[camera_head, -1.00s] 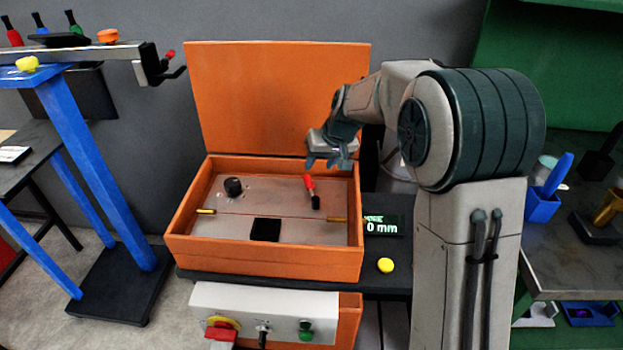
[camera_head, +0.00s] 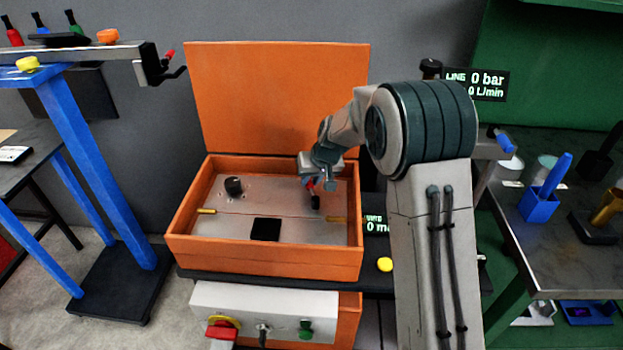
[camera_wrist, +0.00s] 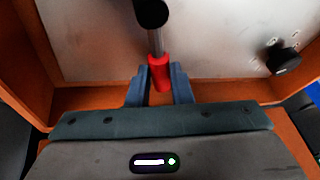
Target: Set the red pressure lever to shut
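The red pressure lever (camera_head: 310,184) is in the orange box, its red end up and toward the back from a black base (camera_head: 315,201). In the wrist view the red grip (camera_wrist: 159,74) sits between my two fingers, with a metal shaft running to the black pivot (camera_wrist: 151,12). My gripper (camera_head: 320,184) is low over the panel at the lever. In the wrist view both fingers (camera_wrist: 160,84) lie against the sides of the red grip, with no clear gap, so it looks shut on it. Shut and open markings for the lever cannot be read.
The orange box (camera_head: 180,235) has raised walls and an upright lid (camera_head: 275,100) behind. A black knob (camera_head: 233,186) and a black square (camera_head: 265,230) are on the metal panel (camera_head: 285,200).

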